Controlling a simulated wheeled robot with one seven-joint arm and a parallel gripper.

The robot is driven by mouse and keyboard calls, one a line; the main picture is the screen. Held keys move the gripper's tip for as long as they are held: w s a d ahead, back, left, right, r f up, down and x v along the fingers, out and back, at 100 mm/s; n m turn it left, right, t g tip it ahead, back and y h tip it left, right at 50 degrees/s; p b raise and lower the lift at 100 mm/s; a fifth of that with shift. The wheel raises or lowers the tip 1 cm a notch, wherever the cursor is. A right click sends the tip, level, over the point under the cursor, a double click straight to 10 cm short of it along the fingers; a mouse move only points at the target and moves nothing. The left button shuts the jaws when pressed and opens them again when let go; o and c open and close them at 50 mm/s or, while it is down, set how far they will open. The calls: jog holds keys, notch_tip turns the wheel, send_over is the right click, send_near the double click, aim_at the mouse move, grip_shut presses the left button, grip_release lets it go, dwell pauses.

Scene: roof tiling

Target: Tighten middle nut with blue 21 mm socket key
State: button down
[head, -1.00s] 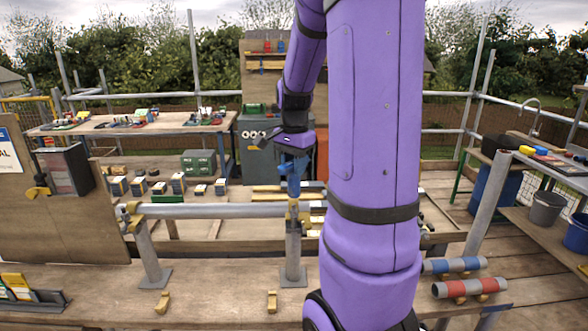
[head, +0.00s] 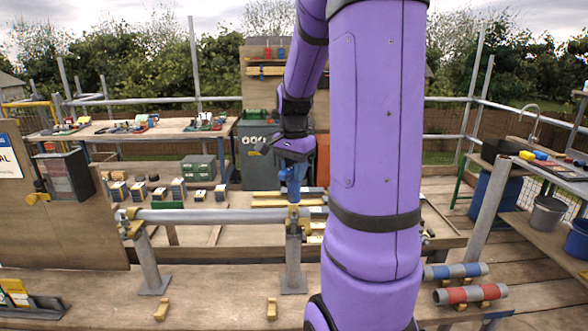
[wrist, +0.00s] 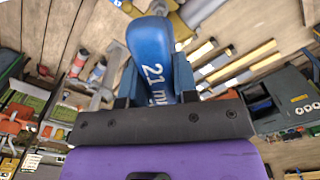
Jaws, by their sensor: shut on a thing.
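My gripper (head: 293,166) points down above the middle post and is shut on the blue socket key (head: 293,188). In the wrist view the key (wrist: 150,50) stands between the two blue fingers (wrist: 154,86) with "21 m" readable on its side. Below the key is the yellowish middle coupler (head: 293,214), where the grey rail meets the post. The key's lower end is at or just above this coupler; I cannot tell whether it sits on the nut. The middle nut itself is not distinguishable.
The grey rail (head: 215,215) runs left to another yellowish coupler (head: 130,224). Small yellow wedges (head: 162,309) lie on the front planks. Red-banded (head: 470,294) and blue-banded (head: 456,271) tubes lie at right. My arm hides the rail's right part.

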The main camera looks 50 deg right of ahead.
aim_at(294, 191)
jog(key=shift+f, duration=3.15)
jog(key=m, duration=1.3)
jog(key=shift+m, duration=0.4)
jog(key=shift+n, duration=0.4)
jog(key=shift+w+d+r, duration=0.15)
jog(key=shift+r, duration=2.85)
